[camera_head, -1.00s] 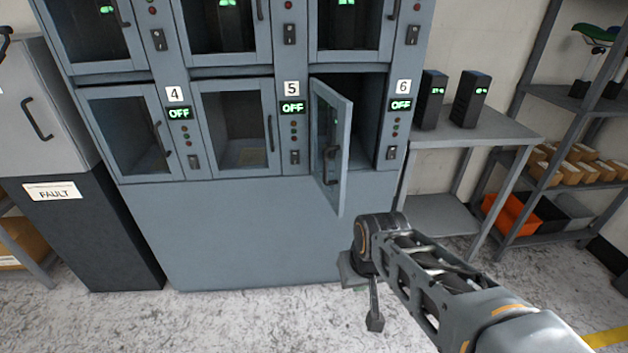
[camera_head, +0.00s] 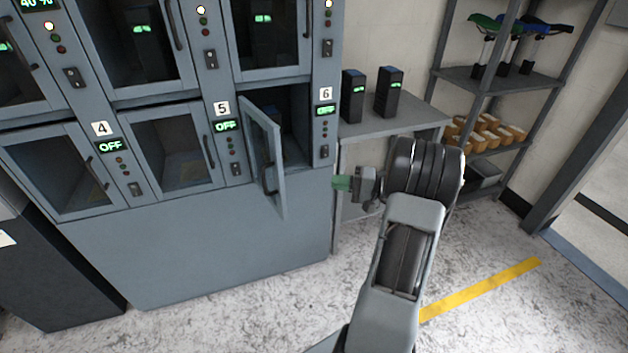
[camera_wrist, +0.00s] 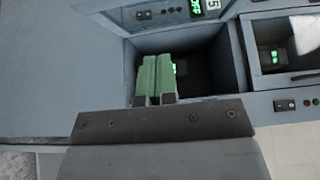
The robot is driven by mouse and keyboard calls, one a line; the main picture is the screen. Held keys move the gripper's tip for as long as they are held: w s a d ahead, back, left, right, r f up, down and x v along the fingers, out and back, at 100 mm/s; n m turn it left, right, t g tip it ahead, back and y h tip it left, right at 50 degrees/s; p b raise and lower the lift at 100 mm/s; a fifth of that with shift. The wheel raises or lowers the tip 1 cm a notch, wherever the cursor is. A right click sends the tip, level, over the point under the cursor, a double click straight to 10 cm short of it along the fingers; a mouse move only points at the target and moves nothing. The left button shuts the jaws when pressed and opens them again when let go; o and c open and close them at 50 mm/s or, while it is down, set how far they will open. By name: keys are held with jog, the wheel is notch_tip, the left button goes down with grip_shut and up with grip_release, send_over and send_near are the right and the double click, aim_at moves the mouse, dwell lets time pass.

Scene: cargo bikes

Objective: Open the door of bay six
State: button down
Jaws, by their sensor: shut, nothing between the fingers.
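The door of bay six (camera_head: 268,158) is grey-framed with a window and a dark handle (camera_head: 268,178). It stands swung outward on its left side, leaving the dark bay opening (camera_head: 293,115) partly uncovered. The label "6" (camera_head: 326,93) is on the panel to the right, above a green OFF display. My gripper (camera_head: 340,183) has green fingertips and points left, right of the door and apart from it in the head view. In the wrist view, the shut, empty green fingers (camera_wrist: 153,78) appear in front of an open bay with a small green light inside.
Bays four (camera_head: 65,175) and five (camera_head: 175,155) are closed on the left. A grey table (camera_head: 400,118) with two black units (camera_head: 389,92) stands right of the cabinet. Shelving (camera_head: 500,80) is farther right. The floor in front (camera_head: 230,315) is clear.

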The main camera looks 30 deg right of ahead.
jog(key=s+a+x, duration=0.2)
jog(key=x, duration=1)
jog(key=shift+s+a+f, duration=0.1)
